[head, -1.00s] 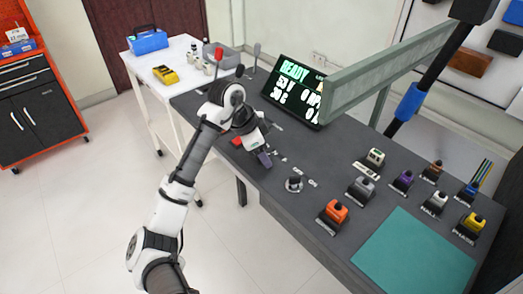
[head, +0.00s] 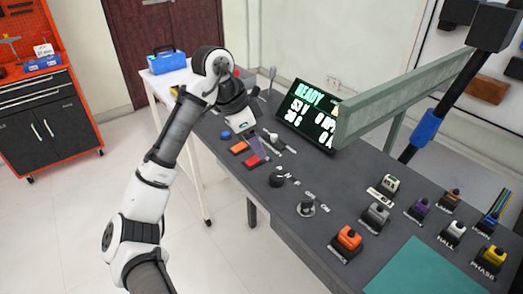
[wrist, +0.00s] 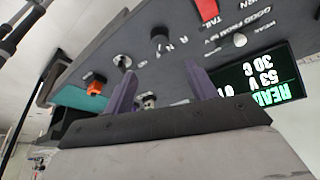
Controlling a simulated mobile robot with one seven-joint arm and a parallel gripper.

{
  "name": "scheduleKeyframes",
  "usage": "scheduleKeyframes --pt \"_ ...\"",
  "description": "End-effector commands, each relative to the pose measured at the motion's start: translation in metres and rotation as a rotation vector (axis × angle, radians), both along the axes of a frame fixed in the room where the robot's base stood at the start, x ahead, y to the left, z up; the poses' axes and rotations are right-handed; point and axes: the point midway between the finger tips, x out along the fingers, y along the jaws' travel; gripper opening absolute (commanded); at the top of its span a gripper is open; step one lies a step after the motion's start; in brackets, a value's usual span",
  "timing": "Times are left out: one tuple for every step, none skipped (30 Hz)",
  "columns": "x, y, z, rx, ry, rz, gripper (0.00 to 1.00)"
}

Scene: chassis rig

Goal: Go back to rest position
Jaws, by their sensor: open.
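My gripper (head: 256,148) is at the end of my white and dark arm, above the left part of the dark grey bench (head: 345,190). In the wrist view its two purple fingers (wrist: 164,92) stand apart with nothing held between them. In the head view the gripper hangs near a red switch (head: 256,160) and an orange switch (head: 239,147); I cannot tell a contact there, but the wrist view shows a gap to the panel. A black knob (head: 277,180) stands to the right of the gripper.
A display (head: 310,113) reading READY stands at the back of the bench, left of a grey-green beam (head: 420,85). Several coloured connectors, including an orange one (head: 346,242), stand on the right, near a teal mat (head: 425,270). A blue toolbox (head: 166,62) sits on the white table behind.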

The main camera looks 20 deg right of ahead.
Motion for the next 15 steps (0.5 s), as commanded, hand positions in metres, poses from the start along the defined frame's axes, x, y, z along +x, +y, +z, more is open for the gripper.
scheduleKeyframes --pt "0.0003 0.0012 0.0026 0.001 -0.001 0.001 0.57" --pt "0.0003 0.0017 0.0035 0.000 -0.001 0.001 0.57" --pt "0.0002 0.0019 0.0042 0.000 -0.001 0.001 0.57" --pt "0.0001 0.0021 0.0045 0.000 -0.001 0.001 0.57" --pt "0.0001 0.0021 0.0046 0.000 0.000 0.001 0.57" --pt "0.0001 0.0021 0.0048 0.000 0.000 0.001 0.57" --pt "0.0001 0.0020 0.0047 0.000 0.000 0.000 0.57" --pt "0.0001 0.0020 0.0047 0.000 0.000 0.000 0.57" --pt "0.0001 0.0020 0.0046 0.000 0.000 0.000 0.57" --pt "0.0001 0.0020 0.0046 0.000 0.000 0.000 0.57" --pt "0.0001 0.0020 0.0046 0.000 0.000 0.000 0.57" --pt "0.0001 0.0020 0.0045 0.000 0.000 0.000 0.57" --pt "0.0004 0.0019 0.0048 -0.003 -0.002 0.002 0.57" --pt "0.0023 0.0012 0.0070 -0.021 -0.015 0.014 0.57" --pt "0.0060 -0.0001 0.0117 -0.055 -0.039 0.036 0.57"
